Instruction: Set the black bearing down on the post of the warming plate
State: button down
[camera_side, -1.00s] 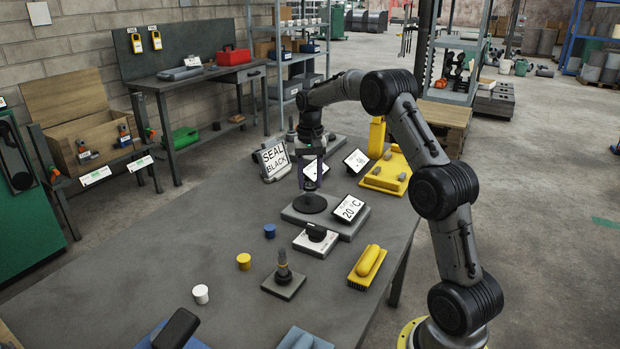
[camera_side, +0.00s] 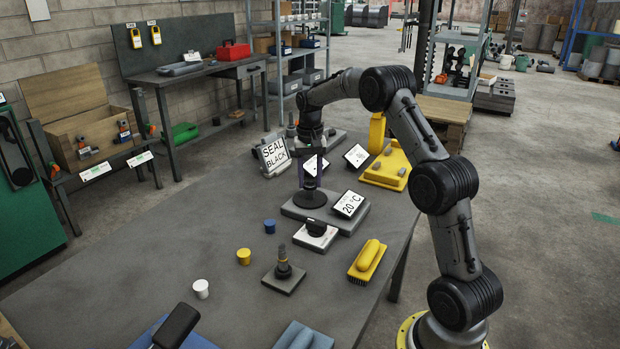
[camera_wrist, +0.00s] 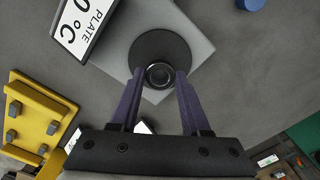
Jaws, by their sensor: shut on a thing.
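The warming plate (camera_side: 352,219) is a grey slab with a round black disc (camera_side: 299,199) on top and a tilted display reading 20 °C (camera_side: 348,204). My gripper (camera_side: 311,190) is low over the disc, pointing down. In the wrist view, my gripper's two purple fingers (camera_wrist: 159,82) are shut on the black bearing (camera_wrist: 159,75), a small dark ring with a paler rim, seen over the disc (camera_wrist: 152,43). The post is hidden under the bearing and fingers. I cannot tell whether the bearing touches the disc or is slightly above it.
A sign reading SEAL BLACK (camera_side: 274,155) stands behind the plate. A white block with a black knob (camera_side: 316,236), a grey base with an upright dark post (camera_side: 284,277) and a yellow brush (camera_side: 367,260) are in front. A yellow stand (camera_side: 386,170) is at the back right.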

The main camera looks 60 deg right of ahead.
jog(key=shift+f, duration=0.15)
grip_release()
dwell(0.6)
dwell(0.4)
notch_tip(320, 180, up, 9)
dwell(1.4)
dwell(0.3)
